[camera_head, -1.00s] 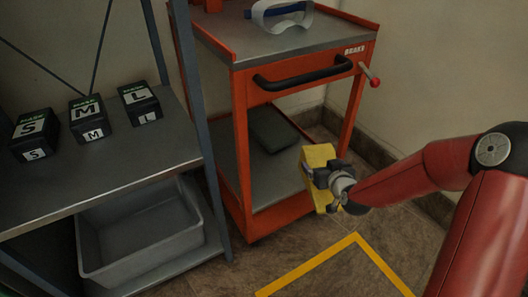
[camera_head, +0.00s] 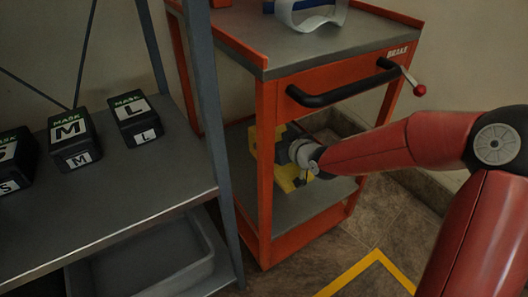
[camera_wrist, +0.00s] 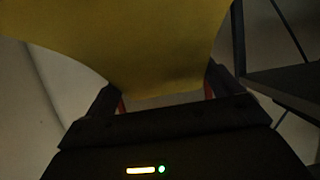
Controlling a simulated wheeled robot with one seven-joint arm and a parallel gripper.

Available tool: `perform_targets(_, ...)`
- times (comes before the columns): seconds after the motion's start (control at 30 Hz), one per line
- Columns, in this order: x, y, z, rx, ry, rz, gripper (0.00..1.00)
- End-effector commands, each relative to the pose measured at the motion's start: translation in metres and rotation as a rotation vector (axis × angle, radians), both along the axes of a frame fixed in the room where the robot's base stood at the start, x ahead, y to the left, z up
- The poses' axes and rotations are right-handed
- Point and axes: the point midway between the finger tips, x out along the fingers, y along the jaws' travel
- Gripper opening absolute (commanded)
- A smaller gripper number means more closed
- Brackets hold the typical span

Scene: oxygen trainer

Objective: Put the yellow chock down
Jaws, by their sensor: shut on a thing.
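The yellow chock (camera_head: 284,172) is in my gripper (camera_head: 296,160), inside the open lower bay of the orange cart (camera_head: 264,165). The cart's front left post and my gripper hide part of it. The chock is just above or at the lower shelf (camera_head: 300,207); I cannot tell whether it touches. In the wrist view the chock (camera_wrist: 140,45) fills the top middle, between the two dark fingers of my gripper (camera_wrist: 158,100), which is shut on it.
The cart's handle (camera_head: 345,90) and red-knobbed brake lever (camera_head: 417,88) stick out above my arm. A grey shelf (camera_head: 130,195) with several mask boxes (camera_head: 72,138) stands at left, a grey bin (camera_head: 140,270) below. Goggles (camera_head: 310,12) lie on the cart top. Yellow tape (camera_head: 352,272) marks the floor.

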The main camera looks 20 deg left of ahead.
Motion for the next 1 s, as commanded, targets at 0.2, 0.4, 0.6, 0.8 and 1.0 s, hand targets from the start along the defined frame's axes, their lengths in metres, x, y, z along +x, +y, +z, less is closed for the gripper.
perform_targets(0.2,-0.001,0.0,-0.033,0.002,0.004,0.0,0.44)
perform_targets(0.4,0.0,0.0,-0.059,0.002,-0.001,0.0,0.44)
perform_targets(0.6,0.0,0.0,-0.074,0.002,-0.001,-0.001,0.44)
perform_targets(0.8,0.0,0.0,-0.1,0.002,-0.001,0.0,0.44)
perform_targets(1.0,0.0,0.0,-0.099,0.001,-0.003,-0.001,0.44)
